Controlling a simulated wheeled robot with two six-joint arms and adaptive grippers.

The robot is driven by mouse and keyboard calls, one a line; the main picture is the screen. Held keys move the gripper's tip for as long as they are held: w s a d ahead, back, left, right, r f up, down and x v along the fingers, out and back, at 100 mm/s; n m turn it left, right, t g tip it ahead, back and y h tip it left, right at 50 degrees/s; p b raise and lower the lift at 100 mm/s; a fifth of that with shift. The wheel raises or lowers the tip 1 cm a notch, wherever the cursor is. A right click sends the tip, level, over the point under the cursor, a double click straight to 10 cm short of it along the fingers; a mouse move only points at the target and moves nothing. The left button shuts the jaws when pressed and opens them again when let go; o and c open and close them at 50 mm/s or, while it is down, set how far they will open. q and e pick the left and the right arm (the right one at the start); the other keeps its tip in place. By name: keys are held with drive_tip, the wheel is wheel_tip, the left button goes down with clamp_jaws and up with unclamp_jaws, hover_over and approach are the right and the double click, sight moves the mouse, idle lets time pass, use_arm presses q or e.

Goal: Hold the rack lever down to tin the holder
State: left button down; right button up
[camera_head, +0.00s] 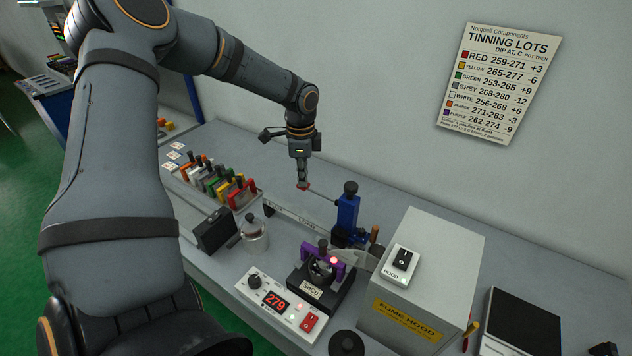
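A blue rack post (347,214) with a black knob stands on the bench behind the pot. Its thin lever (322,196) reaches left to a red tip under my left gripper (303,184). The fingers look closed together and point down at the tip; touching seems likely, but contact is too small to confirm. A purple holder (336,268) sits low at the black solder pot (318,293); its underside is hidden. The control box (280,303) shows 279 in red digits, with a red rocker switch. My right gripper is out of view.
A grey fume hood (428,275) with a switch box on top stands right of the pot. Colored holders (215,180) stand in a row at left. A glass jar (254,235) and black box (214,232) are nearer. A tinning chart (499,83) hangs behind.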

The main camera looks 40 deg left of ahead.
use_arm(q)
drive_tip(key=shift+r+p, duration=2.4)
drive_tip(key=shift+r, duration=0.85)
drive_tip(key=shift+f, duration=0.1)
